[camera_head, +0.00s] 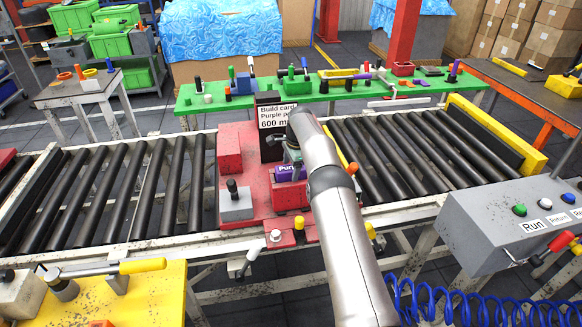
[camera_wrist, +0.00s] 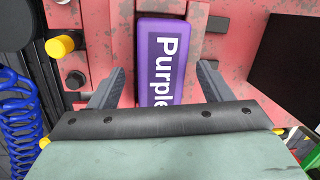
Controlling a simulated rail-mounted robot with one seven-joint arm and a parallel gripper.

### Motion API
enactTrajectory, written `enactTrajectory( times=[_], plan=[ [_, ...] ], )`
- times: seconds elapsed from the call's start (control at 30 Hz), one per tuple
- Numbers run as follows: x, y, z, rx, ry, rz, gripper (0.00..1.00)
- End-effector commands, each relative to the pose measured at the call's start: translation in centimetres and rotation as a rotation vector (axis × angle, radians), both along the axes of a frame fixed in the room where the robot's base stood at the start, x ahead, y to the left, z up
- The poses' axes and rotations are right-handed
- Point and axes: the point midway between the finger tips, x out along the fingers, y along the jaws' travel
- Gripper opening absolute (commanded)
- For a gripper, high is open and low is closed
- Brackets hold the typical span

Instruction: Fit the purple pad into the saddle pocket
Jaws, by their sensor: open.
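The purple pad (camera_head: 289,173), lettered "Purple", shows in the head view on the red fixture (camera_head: 234,197), partly hidden by my arm. In the wrist view the pad (camera_wrist: 158,62) lies lengthwise between the two grey fingers of my gripper (camera_wrist: 161,72). The gripper is open, with a gap on each side of the pad. The near end of the pad is close to the gripper's dark edge. Red walls flank the pad (camera_wrist: 203,35); I cannot tell whether it sits in the saddle pocket or how deep.
A build card (camera_head: 284,116) stands behind the fixture, reading "Purple" and "600 m". A grey block with a black knob (camera_head: 235,203) stands at the fixture's left. Rollers run to both sides. A grey control box (camera_head: 510,225) is at right, with a blue coiled hose (camera_head: 470,305) below.

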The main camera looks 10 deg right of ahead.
Motion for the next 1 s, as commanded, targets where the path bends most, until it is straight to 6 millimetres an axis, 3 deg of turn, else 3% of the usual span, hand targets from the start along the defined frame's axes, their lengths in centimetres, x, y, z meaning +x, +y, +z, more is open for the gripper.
enactTrajectory(
  times=[0.17,0.53,0.9,1.0],
  plan=[
    [-0.2,-0.3,2.4,0.0,-0.005,-0.001,0.72],
    [-1.0,-1.3,10.0,-0.001,-0.004,-0.001,0.72],
    [-1.4,-1.5,12.4,-0.002,-0.002,0.008,0.72],
    [-2.2,-1.3,14.2,-0.012,-0.011,0.054,0.72]
  ],
)
